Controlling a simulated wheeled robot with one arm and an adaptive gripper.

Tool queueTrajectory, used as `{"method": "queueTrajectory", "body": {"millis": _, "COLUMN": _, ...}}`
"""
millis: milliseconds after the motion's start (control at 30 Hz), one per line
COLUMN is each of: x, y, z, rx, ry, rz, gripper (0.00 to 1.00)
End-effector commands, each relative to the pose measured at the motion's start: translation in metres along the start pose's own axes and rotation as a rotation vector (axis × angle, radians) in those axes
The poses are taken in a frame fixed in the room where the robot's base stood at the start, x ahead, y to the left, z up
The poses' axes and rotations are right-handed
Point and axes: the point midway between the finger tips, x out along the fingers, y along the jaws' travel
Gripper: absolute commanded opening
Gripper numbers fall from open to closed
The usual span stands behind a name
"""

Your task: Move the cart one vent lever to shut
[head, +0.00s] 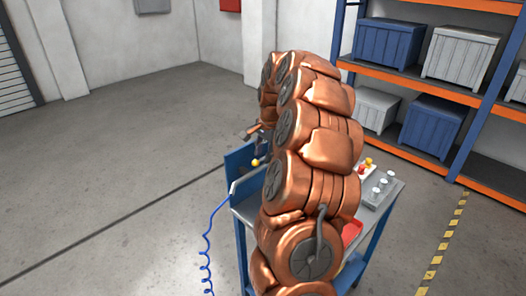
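The blue and grey cart (241,213) stands in the middle, largely hidden behind my copper-coloured arm. A blue upright panel (238,160) rises at its left side. A small yellow knob (256,162) shows in front of this panel, at the left edge of my arm. I cannot tell whether it belongs to the vent lever; no lever can be made out clearly. The end of my arm, with my gripper (259,134), is mostly hidden behind my arm links, near the panel's top. Its fingers, and any contact, cannot be made out.
A grey block (376,196) with white round tops sits on the cart's right side, near small red and yellow parts (367,163). A red tray (351,233) shows beside my arm. A blue coiled hose (208,245) hangs left. Orange shelves (412,84) hold crates. Left floor is clear.

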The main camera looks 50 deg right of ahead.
Motion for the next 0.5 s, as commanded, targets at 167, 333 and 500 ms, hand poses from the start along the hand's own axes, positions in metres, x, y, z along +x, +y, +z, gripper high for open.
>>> {"method": "queueTrajectory", "body": {"millis": 167, "x": 0.0056, "y": -0.0007, "z": -0.0005, "rx": 0.000, "ry": 0.002, "rz": -0.003, "gripper": 0.36}}
{"method": "queueTrajectory", "body": {"millis": 333, "x": 0.0063, "y": -0.0006, "z": -0.0005, "rx": 0.000, "ry": 0.003, "rz": -0.003, "gripper": 0.36}}
{"method": "queueTrajectory", "body": {"millis": 500, "x": 0.0063, "y": -0.0005, "z": -0.0003, "rx": -0.001, "ry": 0.002, "rz": -0.003, "gripper": 0.25}}
